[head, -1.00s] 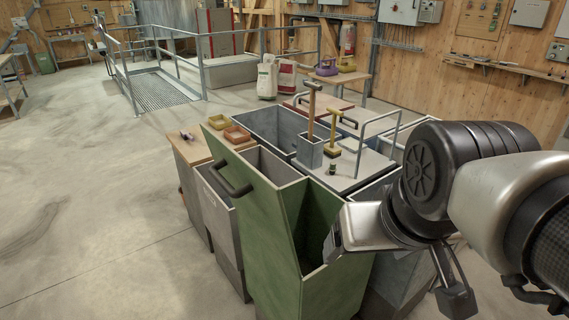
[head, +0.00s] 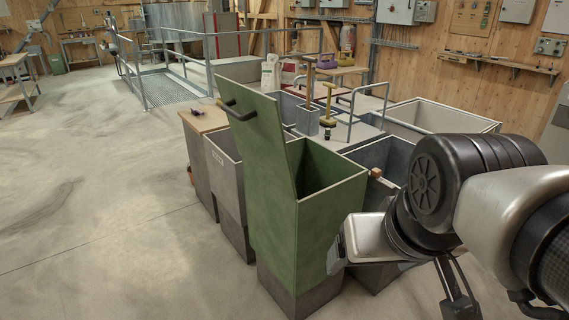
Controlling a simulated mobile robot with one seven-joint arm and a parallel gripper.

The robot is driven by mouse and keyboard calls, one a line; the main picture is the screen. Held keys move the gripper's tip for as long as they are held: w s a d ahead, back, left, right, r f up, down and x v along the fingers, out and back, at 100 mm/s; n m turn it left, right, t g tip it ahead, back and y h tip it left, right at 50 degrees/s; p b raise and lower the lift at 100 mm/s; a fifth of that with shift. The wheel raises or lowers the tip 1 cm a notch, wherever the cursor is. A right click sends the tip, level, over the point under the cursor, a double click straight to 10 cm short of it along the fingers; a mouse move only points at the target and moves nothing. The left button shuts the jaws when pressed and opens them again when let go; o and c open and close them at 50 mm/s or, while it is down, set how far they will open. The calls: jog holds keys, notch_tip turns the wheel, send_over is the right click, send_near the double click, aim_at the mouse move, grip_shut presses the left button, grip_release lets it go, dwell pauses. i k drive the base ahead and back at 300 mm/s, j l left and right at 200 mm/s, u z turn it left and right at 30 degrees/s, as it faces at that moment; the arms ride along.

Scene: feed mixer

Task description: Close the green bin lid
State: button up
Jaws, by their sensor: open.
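The green bin (head: 325,225) stands in the middle of the head view, with its open top facing up. Its green lid (head: 255,145) stands open, raised steeply on the left side of the bin. A dark bar handle (head: 240,110) sits near the lid's upper edge. My gripper (head: 338,250) is open and empty, low at the bin's right front side, below the rim. It overlaps the bin's right edge in the picture; I cannot tell whether it touches. The fingers are partly hidden by their angle.
A grey bin (head: 225,165) stands close behind the green one on the left. More open grey bins (head: 385,155) and a worktop with upright-handled tools (head: 328,105) lie behind. The concrete floor (head: 110,220) at left is clear.

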aim_at(254, 116)
jog(key=i+j, duration=0.3)
jog(key=i, duration=0.15)
jog(key=i+j, duration=0.25)
jog(key=i, duration=0.15)
